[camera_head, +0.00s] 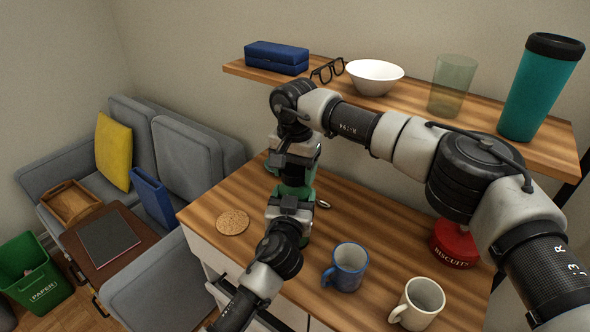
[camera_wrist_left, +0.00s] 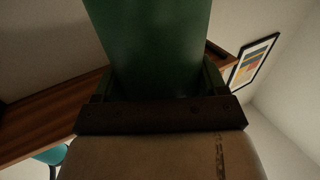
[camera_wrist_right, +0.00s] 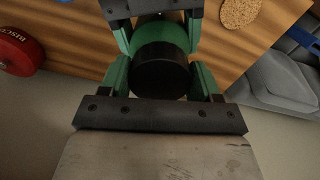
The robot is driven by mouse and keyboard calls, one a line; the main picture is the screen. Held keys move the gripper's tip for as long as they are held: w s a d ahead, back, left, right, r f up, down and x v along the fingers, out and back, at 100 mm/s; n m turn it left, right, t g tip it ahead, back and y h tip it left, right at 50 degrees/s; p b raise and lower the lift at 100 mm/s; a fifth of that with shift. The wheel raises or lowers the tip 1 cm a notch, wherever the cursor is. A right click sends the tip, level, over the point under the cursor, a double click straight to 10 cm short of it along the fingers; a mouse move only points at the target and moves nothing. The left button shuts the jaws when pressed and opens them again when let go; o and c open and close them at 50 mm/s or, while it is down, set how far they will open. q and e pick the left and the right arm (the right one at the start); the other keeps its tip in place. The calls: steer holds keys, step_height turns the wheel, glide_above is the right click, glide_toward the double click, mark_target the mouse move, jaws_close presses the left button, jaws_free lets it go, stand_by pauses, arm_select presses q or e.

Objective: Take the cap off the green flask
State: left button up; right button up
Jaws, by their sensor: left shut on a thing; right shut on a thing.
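The green flask (camera_wrist_right: 172,34) with its black cap (camera_wrist_right: 160,72) is between my two grippers over the desk. In the head view it is mostly hidden by the grippers. My left gripper (camera_head: 293,196) is shut on the flask's green body, which fills the top middle of the left wrist view (camera_wrist_left: 150,45). My right gripper (camera_wrist_right: 160,80) comes down from above in the head view (camera_head: 293,178). Its fingers are shut on the black cap, one on each side. The cap looks seated against the body; I see no gap.
On the desk (camera_head: 350,215) are a cork coaster (camera_head: 233,222), a blue mug (camera_head: 347,268), a cream mug (camera_head: 420,303) and a red biscuit tin (camera_head: 455,243). The shelf (camera_head: 410,103) above holds a blue case (camera_head: 276,57), glasses, a bowl (camera_head: 374,77), a tumbler and a teal cup (camera_head: 540,88).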

mark_target(295, 168)
steer(key=shift+n, duration=1)
steer(key=shift+r, duration=0.2)
arm_select(q)
steer(key=shift+f, duration=0.1)
arm_select(e)
steer(key=shift+r, duration=0.95)
steer(key=shift+r, duration=2)
arm_select(q)
steer(key=o, duration=1.8)
steer(key=shift+c, duration=0.2)
